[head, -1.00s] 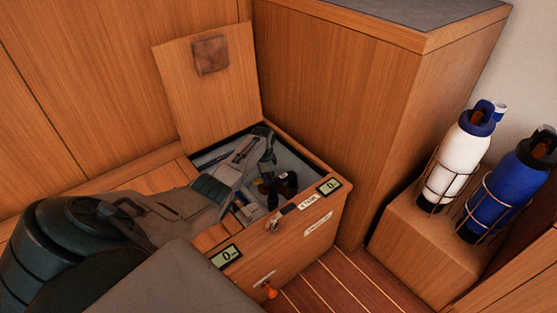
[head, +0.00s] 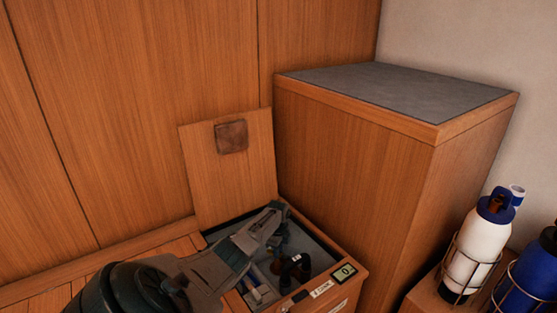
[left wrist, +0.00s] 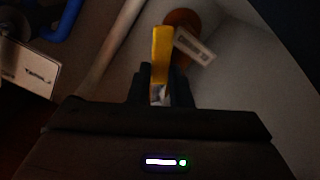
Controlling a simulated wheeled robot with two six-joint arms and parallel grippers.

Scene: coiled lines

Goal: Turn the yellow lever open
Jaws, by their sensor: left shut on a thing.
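The yellow lever (left wrist: 162,48) shows in the left wrist view as a flat upright bar, in front of a round orange-brown part. My left gripper (left wrist: 159,88) is shut on the near end of the lever. In the head view my left gripper (head: 268,224) reaches down into the open wooden locker (head: 345,291), near its back side. The lever cannot be made out in the head view. My right gripper is not in view.
A white tag (left wrist: 194,46) is beside the lever. A blue pipe (left wrist: 66,20) and a labelled box (left wrist: 28,72) lie to the left. The raised lid (head: 232,178) stands behind the locker opening; a tall cabinet (head: 350,150) is at right. Bottles (head: 481,245) stand in wire holders.

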